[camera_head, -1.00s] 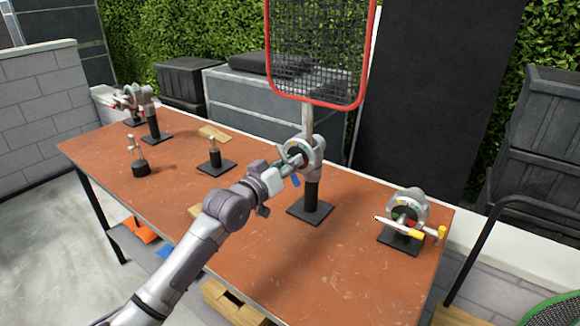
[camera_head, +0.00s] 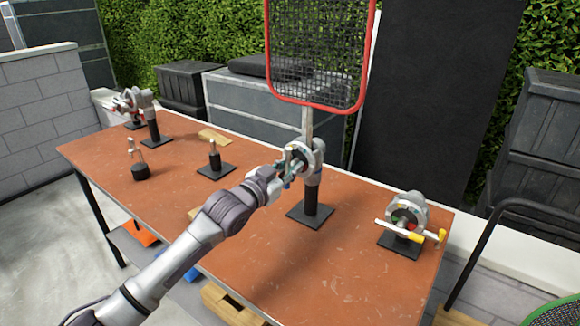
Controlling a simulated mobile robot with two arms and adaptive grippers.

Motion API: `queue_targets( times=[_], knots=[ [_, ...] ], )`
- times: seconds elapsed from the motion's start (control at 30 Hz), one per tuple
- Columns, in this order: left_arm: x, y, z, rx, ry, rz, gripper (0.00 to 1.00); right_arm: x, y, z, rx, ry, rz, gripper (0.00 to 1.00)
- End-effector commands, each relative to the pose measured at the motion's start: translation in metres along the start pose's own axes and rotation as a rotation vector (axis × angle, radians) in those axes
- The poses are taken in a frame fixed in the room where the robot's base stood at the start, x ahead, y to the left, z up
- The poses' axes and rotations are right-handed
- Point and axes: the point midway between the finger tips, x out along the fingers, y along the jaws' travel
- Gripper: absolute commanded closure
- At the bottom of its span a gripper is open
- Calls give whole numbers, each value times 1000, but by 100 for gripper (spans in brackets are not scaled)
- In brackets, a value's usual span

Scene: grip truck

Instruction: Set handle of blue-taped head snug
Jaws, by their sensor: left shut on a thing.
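A grey clamp head (camera_head: 316,158) stands on a black post with a square black base (camera_head: 308,215) near the middle of the table. My left gripper (camera_head: 287,174) is at the front left of this head, shut on what seems to be its handle. The gripper hides most of the handle, so its angle cannot be told. A small bluish patch shows beside the fingers; I cannot tell whether it is tape. My right gripper is not in view.
A second head (camera_head: 408,208) with a yellow-ended bar stands at the right end of the brown table (camera_head: 330,265). Another head (camera_head: 146,100) is at the far left. Two short posts, one here (camera_head: 140,170), stand between. A red-framed net (camera_head: 318,50) rises behind the middle head.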

Motion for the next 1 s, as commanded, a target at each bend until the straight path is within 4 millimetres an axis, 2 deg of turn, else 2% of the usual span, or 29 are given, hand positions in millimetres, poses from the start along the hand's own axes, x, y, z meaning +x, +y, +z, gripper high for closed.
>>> queue_targets(
  times=[0.47,0.5,0.6,1.0],
  knots=[
    [0,0,2,12,-3,1,100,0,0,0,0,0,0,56],
    [0,0,2,12,-3,1,71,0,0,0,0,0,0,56],
    [0,0,1,12,-3,0,54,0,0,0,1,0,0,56],
    [-6,0,1,11,-1,0,52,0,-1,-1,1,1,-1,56]
  ],
)
